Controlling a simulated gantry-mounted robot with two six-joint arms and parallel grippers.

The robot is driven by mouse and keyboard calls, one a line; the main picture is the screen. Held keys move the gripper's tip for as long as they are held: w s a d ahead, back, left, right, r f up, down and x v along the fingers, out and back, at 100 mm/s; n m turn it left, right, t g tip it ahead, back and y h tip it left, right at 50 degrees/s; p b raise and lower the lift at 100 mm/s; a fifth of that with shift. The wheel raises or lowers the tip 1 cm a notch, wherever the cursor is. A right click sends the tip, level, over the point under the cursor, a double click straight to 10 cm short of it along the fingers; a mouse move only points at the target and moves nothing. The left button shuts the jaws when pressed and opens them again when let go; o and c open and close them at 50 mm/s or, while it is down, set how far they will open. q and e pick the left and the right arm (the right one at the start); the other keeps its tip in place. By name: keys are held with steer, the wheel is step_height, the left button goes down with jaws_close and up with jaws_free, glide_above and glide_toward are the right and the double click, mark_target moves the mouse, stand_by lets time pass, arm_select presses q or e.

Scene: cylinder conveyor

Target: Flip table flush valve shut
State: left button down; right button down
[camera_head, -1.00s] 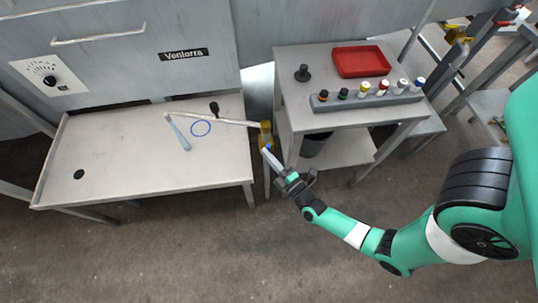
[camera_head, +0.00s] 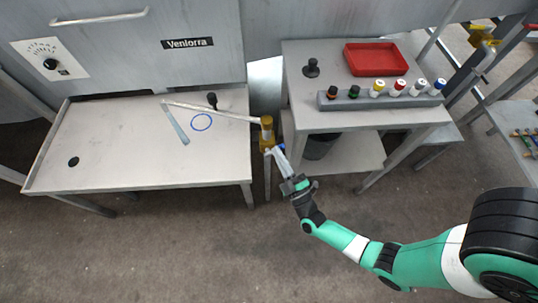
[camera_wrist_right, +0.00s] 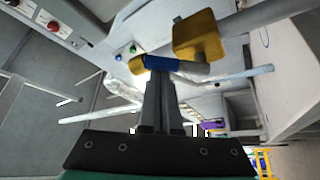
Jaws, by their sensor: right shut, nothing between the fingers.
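The flush valve has a yellow body (camera_head: 267,132) at the right end of a pale pipe, between the two tables. In the right wrist view the yellow body (camera_wrist_right: 198,38) sits on the pipe, with a blue-sleeved handle (camera_wrist_right: 160,63) just below it to the left. My right gripper (camera_head: 276,150) is below and slightly right of the valve, its fingers pointing up at it. In the wrist view the shut fingers (camera_wrist_right: 161,78) hold nothing. Their tips overlap the blue handle's lower edge; I cannot tell whether they touch it. My left gripper is not in view.
The right table (camera_head: 310,115) holds a rack (camera_head: 350,104) of capped vials, a red tray (camera_head: 376,60) and a dark knob-like piece (camera_head: 311,68).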

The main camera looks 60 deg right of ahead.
steer(key=shift+s+d+f+b, duration=0.3)
steer(key=shift+s+f, duration=0.1)
steer(key=shift+f, duration=0.3)
steer(key=shift+s+d+f+b, duration=0.2)
steer(key=shift+s+f+b, duration=0.15)
steer(key=shift+f, duration=0.8)
step_height(320, 180, up, 6)
steer(key=p, duration=0.5)
steer(key=s+a+f+b, duration=0.1)
steer(key=s+a+f, duration=0.4)
steer(key=a, duration=0.3)
steer(key=shift+s+f+b, duration=0.15)
steer(key=shift+f+b, duration=0.25)
steer(key=shift+f, duration=0.2)
steer(key=shift+d, duration=0.1)
